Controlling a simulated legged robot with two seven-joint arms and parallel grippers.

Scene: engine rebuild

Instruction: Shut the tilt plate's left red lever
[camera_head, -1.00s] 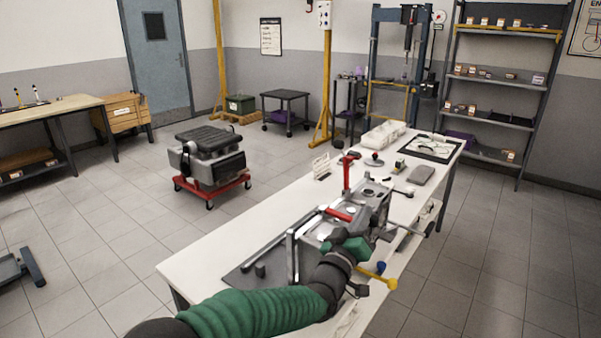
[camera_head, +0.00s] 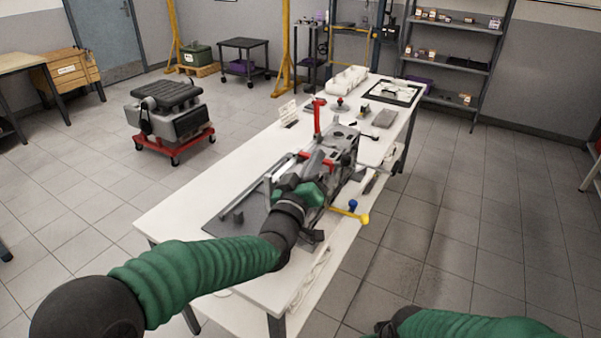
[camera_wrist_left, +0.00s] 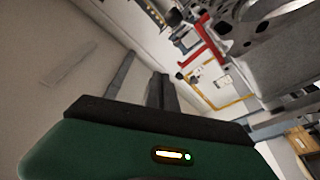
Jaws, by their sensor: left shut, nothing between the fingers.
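The tilt plate with the grey engine block (camera_head: 342,145) on it stands on the white workbench. One red lever (camera_head: 317,118) stands upright at its far left side. A second red lever (camera_head: 329,164) lies low on the near side, close to my left gripper. My left gripper (camera_head: 323,181) is shut and empty at the near end of the fixture, partly hiding it. In the left wrist view its dark fingers (camera_wrist_left: 160,92) point toward the bench, with a red lever (camera_wrist_left: 207,56) up and right of them, apart. My right arm shows at the lower right, its fingers out of view.
A yellow handle (camera_head: 350,216) with a blue knob (camera_head: 353,205) juts out on the bench's right side. A dark mat (camera_head: 225,220) lies on the near bench. White bins (camera_head: 347,79) stand at the far end. Floor right of the bench is clear.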

